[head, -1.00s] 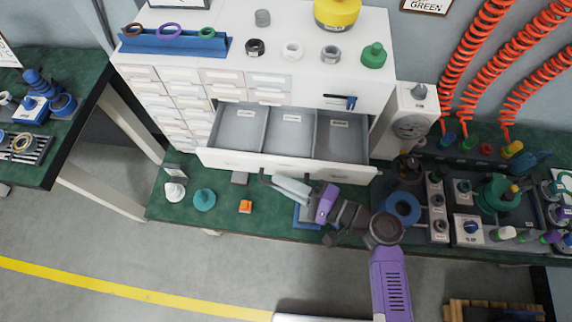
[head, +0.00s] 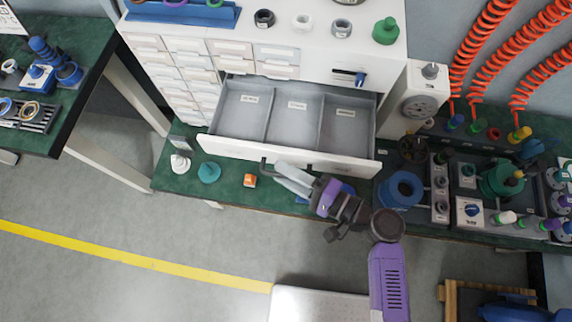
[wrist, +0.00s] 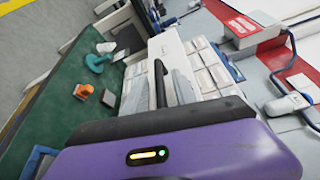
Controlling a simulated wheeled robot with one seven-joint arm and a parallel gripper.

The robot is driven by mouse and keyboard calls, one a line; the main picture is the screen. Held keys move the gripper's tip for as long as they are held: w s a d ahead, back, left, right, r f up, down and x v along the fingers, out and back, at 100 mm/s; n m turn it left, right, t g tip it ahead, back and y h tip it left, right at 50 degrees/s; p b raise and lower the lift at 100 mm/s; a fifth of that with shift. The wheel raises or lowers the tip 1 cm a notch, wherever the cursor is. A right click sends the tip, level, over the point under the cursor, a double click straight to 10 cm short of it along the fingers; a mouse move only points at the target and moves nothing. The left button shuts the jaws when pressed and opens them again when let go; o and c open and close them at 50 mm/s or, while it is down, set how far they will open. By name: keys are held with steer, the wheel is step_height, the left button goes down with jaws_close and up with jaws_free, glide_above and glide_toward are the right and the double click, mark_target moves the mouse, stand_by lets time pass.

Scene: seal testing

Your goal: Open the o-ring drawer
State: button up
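A wide white drawer (head: 240,148) of the white cabinet stands pulled far out in the head view. Its grey inside has three empty-looking compartments with small labels too small to read. Its dark bar handle (head: 265,164) sits on the drawer front and stands between my fingers in the wrist view (wrist: 160,85).
Below the drawer, a green bench top carries a white piece (head: 180,164), a teal piece (head: 209,172) and an orange block (head: 250,180). Open floor lies in front.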

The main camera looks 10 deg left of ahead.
steer(key=shift+d, duration=0.1)
steer(key=b+v, duration=0.1)
steer(key=v, duration=0.6)
steer(key=shift+s+d+b, duration=0.15)
steer(key=shift+d+b, duration=0.1)
steer(key=shift+b, duration=0.1)
